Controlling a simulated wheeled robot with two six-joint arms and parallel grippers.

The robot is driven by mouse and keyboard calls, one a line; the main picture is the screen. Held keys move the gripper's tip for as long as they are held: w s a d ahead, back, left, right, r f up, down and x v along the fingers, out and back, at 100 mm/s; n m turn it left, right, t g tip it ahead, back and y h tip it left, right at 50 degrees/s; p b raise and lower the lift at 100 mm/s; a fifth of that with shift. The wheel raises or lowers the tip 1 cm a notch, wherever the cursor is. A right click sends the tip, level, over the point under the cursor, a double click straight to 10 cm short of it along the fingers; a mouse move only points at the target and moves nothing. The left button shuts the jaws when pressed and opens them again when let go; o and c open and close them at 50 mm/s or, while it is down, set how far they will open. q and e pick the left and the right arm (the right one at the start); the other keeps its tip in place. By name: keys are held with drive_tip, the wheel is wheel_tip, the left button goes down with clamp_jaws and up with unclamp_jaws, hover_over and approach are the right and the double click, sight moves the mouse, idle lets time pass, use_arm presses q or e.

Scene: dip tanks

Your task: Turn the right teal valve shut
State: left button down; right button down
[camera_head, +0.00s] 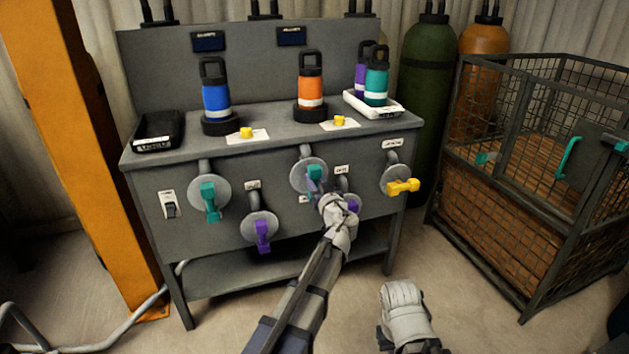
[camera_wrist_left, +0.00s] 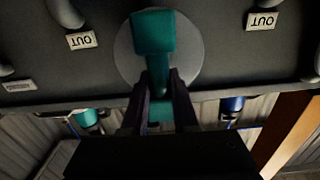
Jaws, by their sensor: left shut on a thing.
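The right teal valve (camera_head: 315,174) sits on a grey round plate on the front of the grey bench, partly hidden by my gripper. In the left wrist view, which is upside down, its teal handle (camera_wrist_left: 153,32) stands in front of the round plate. My left gripper (camera_head: 324,191) reaches it from below; its dark fingers (camera_wrist_left: 159,92) are shut on the handle, one on each side, with some teal showing between them. My right gripper (camera_head: 402,300) is low at the front, away from the bench; its fingers cannot be made out.
A left teal valve (camera_head: 209,198), a purple valve (camera_head: 263,236), another purple valve (camera_head: 352,203) close beside my left gripper, and a yellow valve (camera_head: 402,187) share the panel. Bottles stand on the bench top (camera_head: 270,128). A wire cage (camera_head: 530,180) stands right; an orange post (camera_head: 90,150) stands left.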

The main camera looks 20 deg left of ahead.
use_arm(q)
drive_tip(key=m, duration=0.4)
drive_tip(key=shift+w+d+f, duration=0.1)
drive_tip(key=shift+w+d, duration=0.05)
drive_tip(key=shift+d, duration=0.1)
drive_tip(key=m, duration=0.4)
drive_tip(key=shift+w+d+f+m, duration=0.1)
drive_tip(key=shift+d+f+m, duration=0.1)
drive_tip(key=shift+m, duration=0.1)
drive_tip(key=m, duration=0.2)
drive_tip(key=m+b, duration=0.1)
drive_tip(key=m, duration=0.1)
drive_tip(key=shift+w+d+f, duration=0.1)
drive_tip(key=shift+d+f, duration=0.05)
drive_tip(key=shift+f, duration=0.05)
drive_tip(key=shift+f+m, duration=0.15)
drive_tip(key=shift+m, duration=1.1)
drive_tip(key=shift+f+m, duration=0.1)
drive_tip(key=shift+m, duration=1.15)
drive_tip(key=c, duration=0.7)
unclamp_jaws()
drive_tip(key=shift+d, duration=0.1)
